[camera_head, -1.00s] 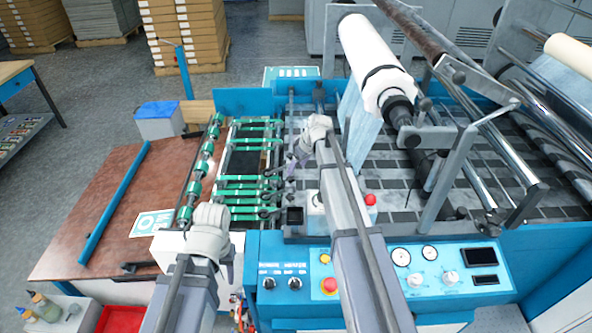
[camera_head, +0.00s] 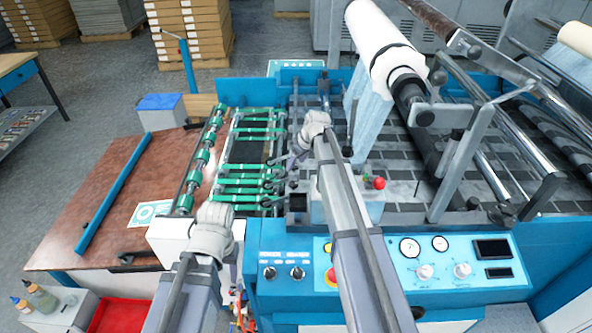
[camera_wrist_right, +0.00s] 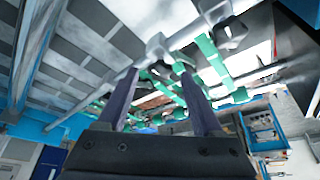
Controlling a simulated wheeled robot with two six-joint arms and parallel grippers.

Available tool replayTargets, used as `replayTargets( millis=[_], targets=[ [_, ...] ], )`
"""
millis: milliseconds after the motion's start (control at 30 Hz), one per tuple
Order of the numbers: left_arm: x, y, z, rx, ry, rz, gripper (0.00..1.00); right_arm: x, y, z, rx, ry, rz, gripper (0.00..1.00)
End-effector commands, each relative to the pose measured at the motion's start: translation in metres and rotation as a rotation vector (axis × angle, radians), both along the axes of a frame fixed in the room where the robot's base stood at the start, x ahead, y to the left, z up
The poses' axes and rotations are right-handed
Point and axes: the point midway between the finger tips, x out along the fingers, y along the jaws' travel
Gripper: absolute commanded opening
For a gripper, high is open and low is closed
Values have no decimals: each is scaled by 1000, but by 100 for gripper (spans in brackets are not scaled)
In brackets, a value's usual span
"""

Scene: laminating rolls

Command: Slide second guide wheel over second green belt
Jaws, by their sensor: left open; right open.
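Several green belts (camera_head: 245,180) run crosswise over the feed section of the blue machine. Small dark guide wheels (camera_head: 278,174) sit near the belts' right ends; I cannot tell which is the second. My right gripper (camera_head: 293,160) is above these right ends, partly hidden by its own wrist. In the right wrist view its two purple fingers (camera_wrist_right: 159,74) are apart and empty. A grey wheel holder (camera_wrist_right: 158,48) shows just beyond the fingertips, with green belts (camera_wrist_right: 195,90) behind. My left gripper (camera_head: 213,218) is at the front left corner of the feed section, its fingers hidden.
A roller with green sleeves (camera_head: 202,158) stands left of the belts. A white film roll (camera_head: 380,45) and metal bars rise at the right. The control panel (camera_head: 430,265) is in front. A brown table (camera_head: 95,215) with a blue bar lies left.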

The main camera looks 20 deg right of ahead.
Motion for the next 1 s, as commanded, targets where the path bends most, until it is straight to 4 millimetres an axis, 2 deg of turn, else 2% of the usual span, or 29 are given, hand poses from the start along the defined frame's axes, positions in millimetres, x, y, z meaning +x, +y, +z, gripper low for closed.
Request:
replayTargets(
  millis=[33,100,400,1000],
  targets=[
    [0,0,-8,0,0,0,50,2,1,-8,0,0,0,68],
    [0,0,-10,0,0,0,50,3,2,-10,0,0,0,68],
    [0,0,-9,0,0,1,50,3,2,-9,0,0,0,66],
    [0,0,-9,0,0,1,50,3,2,-9,0,0,0,0]
  ],
)
